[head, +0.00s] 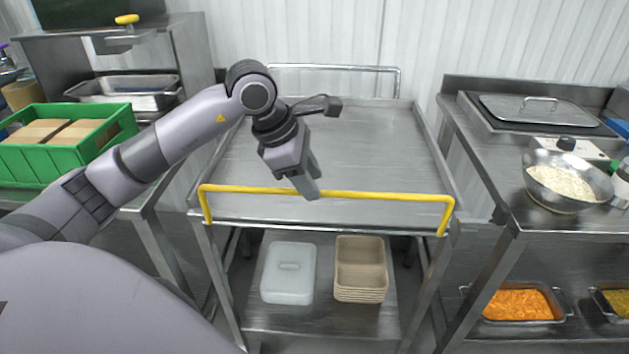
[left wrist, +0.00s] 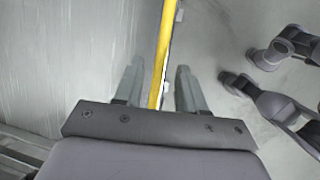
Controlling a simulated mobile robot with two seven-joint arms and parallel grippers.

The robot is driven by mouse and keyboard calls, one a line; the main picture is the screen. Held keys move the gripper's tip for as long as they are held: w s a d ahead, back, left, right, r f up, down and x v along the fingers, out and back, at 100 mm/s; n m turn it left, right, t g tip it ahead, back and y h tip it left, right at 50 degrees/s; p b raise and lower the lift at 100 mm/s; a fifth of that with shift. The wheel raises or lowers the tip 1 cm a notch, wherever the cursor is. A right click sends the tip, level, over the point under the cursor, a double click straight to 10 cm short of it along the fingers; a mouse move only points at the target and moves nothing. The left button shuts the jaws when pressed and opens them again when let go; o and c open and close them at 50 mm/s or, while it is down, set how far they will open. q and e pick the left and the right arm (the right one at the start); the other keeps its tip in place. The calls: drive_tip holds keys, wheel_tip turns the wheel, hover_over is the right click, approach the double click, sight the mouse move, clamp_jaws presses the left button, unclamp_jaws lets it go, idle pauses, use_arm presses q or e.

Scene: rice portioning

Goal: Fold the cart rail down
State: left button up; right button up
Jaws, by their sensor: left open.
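The metal cart (head: 340,150) stands in the middle of the head view. Its yellow rail (head: 330,194) runs along the front edge, with the bar above the edge and a short leg at each end; it looks raised. My left gripper (head: 308,190) is over the rail, left of its middle, with its fingers pointing down. In the left wrist view, the rail (left wrist: 164,55) passes between the two fingers of my left gripper (left wrist: 158,85), which are open with a gap on both sides. My right gripper does not show clearly.
The cart top is bare. Its lower shelf holds a pale lidded box (head: 288,280) and stacked beige trays (head: 360,262). A green crate (head: 60,165) is on the left counter. A rice bowl (head: 565,190) and a lidded warmer (head: 540,110) are on the right counter.

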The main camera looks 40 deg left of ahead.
use_arm(q)
drive_tip(key=shift+x, duration=0.9)
clamp_jaws()
